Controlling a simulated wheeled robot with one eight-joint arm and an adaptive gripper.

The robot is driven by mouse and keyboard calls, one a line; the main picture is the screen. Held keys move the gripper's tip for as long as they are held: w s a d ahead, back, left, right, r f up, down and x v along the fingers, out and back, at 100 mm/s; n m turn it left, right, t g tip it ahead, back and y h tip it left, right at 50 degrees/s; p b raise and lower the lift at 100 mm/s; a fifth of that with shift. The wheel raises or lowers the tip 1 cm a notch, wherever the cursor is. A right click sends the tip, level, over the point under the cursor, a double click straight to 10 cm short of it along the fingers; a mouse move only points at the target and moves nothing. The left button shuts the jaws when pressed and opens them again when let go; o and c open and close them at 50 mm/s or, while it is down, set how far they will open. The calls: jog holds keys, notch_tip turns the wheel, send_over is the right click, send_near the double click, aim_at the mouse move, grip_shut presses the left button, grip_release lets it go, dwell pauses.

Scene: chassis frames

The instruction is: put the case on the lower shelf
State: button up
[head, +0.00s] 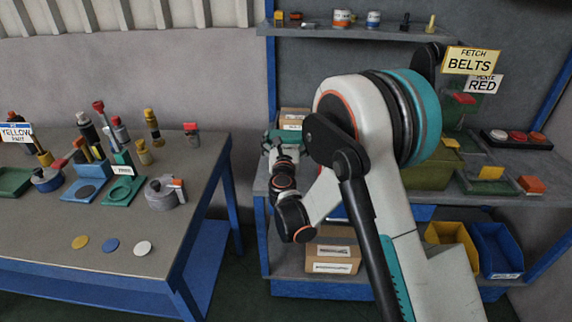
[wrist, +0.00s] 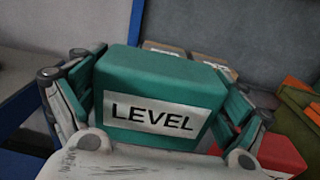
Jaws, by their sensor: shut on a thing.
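The case is a green box with a white LEVEL label (wrist: 155,95) in the wrist view. My gripper (wrist: 160,100) is shut on it, with one finger on each side. In the head view my gripper (head: 283,143) is at the left end of the rack, around the height of its middle shelf. A small green patch between the fingers there looks like the case, mostly hidden. The lower shelf (head: 284,264) runs below, near the floor. My arm hides much of the rack's centre.
A cardboard box (head: 332,252) stands on the lower shelf, with a yellow bin (head: 452,238) and blue bin (head: 497,250) to its right. The middle shelf holds a green bin (head: 432,176) and cartons (head: 293,118). A cluttered workbench (head: 130,215) stands left.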

jog(key=shift+f+b, duration=1.3)
jog(key=shift+f, duration=2.45)
jog(key=shift+f+b, duration=0.25)
jog(key=shift+b, duration=0.05)
jog(key=o, duration=1.2)
jog(key=shift+r+p, duration=0.15)
jog(key=shift+p, duration=0.3)
